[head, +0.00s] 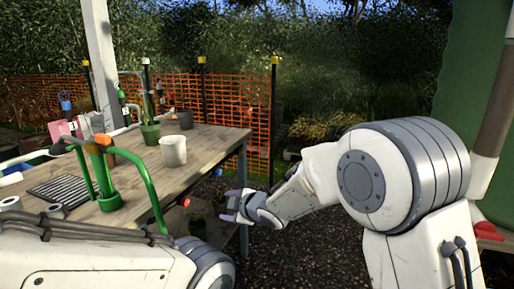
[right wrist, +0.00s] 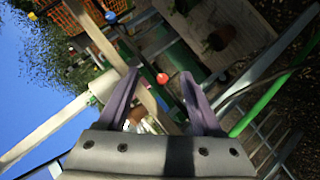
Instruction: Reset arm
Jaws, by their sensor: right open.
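My right gripper (head: 229,205) is in the middle of the head view, low beside the right end of the wooden table (head: 215,142). It is open, with its two fingers apart and nothing between them. In the right wrist view its purple-grey fingers (right wrist: 158,100) stand apart, and a small red ball-like end (right wrist: 162,78) shows beyond the gap. My right arm comes in from the right with its elbow raised. My left arm crosses the bottom left of the head view; its gripper does not show.
On the table are a white pot (head: 173,152), a dark pot (head: 185,119), a potted plant (head: 150,133), a black grid tray (head: 62,189) and green tubes (head: 107,180). Potted plants (head: 198,227) stand below. An orange mesh fence (head: 232,104) stands behind. The gravel ground (head: 320,235) is open.

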